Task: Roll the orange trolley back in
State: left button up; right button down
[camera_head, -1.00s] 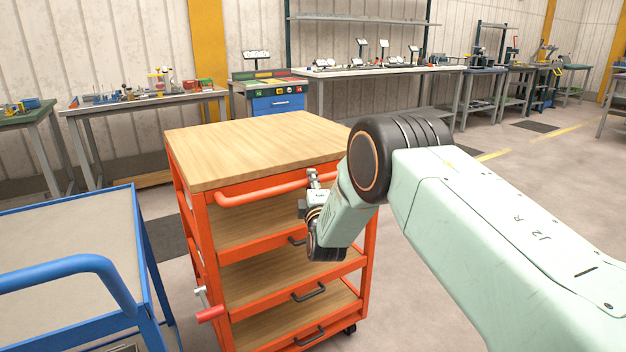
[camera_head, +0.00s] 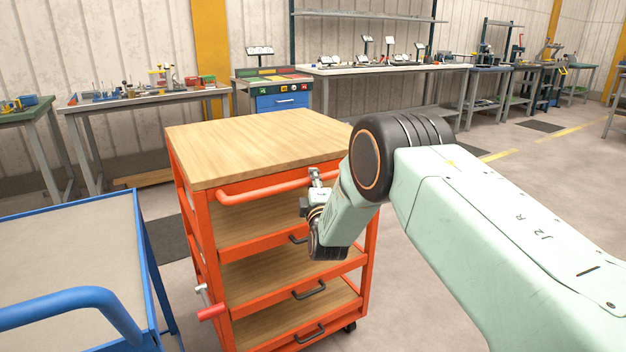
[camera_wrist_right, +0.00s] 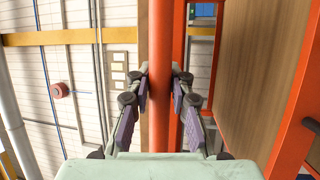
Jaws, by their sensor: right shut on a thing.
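The orange trolley (camera_head: 222,268) stands in the middle of the head view, with a bare wooden top (camera_head: 255,145), wooden shelves and black drawer-type handles. Its orange push handle (camera_head: 262,191) runs along the near top edge. My right gripper (camera_head: 316,178) is at the right part of this handle, shut on it. In the right wrist view the handle (camera_wrist_right: 160,70) passes between the two finger pads of the gripper (camera_wrist_right: 160,93). My left gripper is not in view.
A blue cart (camera_head: 75,250) with a grey top stands close on the left of the trolley. Workbenches (camera_head: 150,98) with tools and a blue drawer unit (camera_head: 281,101) line the back wall. Open floor (camera_head: 480,185) lies to the right.

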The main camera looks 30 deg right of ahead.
jog(key=shift+a+r, duration=0.1)
jog(key=c, duration=1.2)
grip_release()
jog(key=v, duration=1.2)
